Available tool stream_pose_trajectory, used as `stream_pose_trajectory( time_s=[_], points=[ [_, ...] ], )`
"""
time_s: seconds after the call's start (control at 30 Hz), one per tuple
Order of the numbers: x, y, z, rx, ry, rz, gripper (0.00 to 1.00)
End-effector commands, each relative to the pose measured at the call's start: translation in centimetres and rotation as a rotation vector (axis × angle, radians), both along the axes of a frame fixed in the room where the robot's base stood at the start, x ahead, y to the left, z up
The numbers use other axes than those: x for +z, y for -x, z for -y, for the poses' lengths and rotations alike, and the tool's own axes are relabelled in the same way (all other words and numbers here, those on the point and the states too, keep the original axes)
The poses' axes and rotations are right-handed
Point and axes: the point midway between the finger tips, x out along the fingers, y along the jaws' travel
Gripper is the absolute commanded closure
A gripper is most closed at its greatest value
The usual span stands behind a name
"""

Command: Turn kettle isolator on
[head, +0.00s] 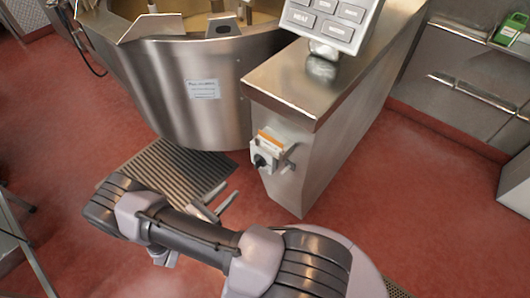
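The kettle isolator (270,152) is a small white box with an orange strip on top. It is mounted on the end face of the steel pedestal. Its black rotary knob (260,161) faces left and toward me; the marking that tells its position is too small to read. My gripper (228,198) is below and left of the isolator, over the floor grate, apart from the knob. Its two pale fingers look spread with nothing between them. The big steel kettle (165,95) stands behind, left of the pedestal.
The steel pedestal (320,150) carries a button panel (330,20) on top. A ribbed floor grate (165,172) lies under the kettle. Steel shelves (470,90) with a green box (508,28) stand at the right. Red floor is open around the pedestal's front.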

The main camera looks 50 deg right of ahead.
Motion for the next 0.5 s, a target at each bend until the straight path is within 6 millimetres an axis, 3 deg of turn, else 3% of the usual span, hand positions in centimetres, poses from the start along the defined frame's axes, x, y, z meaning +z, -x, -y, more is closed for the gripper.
stream_pose_trajectory(
  time_s=[0.5],
  points=[
    [0.1,-0.4,6.2,-0.004,0.000,0.001,0.65]
  ],
)
